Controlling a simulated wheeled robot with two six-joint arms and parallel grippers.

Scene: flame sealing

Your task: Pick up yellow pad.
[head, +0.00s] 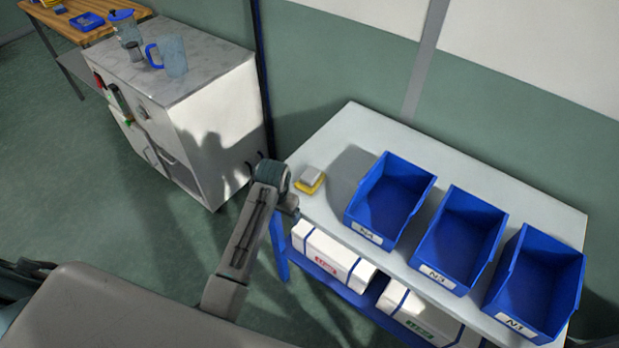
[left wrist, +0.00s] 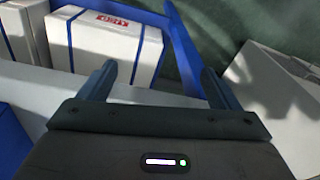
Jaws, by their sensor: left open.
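The yellow pad (head: 307,188) lies on the pale tabletop near its left end, with a small grey-white block (head: 312,174) on top. My left gripper (head: 290,207) is beside the table's left edge, just below and left of the pad in the head view. In the left wrist view, the open fingers (left wrist: 158,88) have nothing between them and face down past the table edge toward white boxes. The pad does not show in the left wrist view. My right gripper is not in view.
Blue bins labelled N4 (head: 390,200), N3 (head: 460,238) and N1 (head: 537,283) stand right of the pad. White boxes (head: 332,252) sit on the shelf below. The tabletop around the pad is clear.

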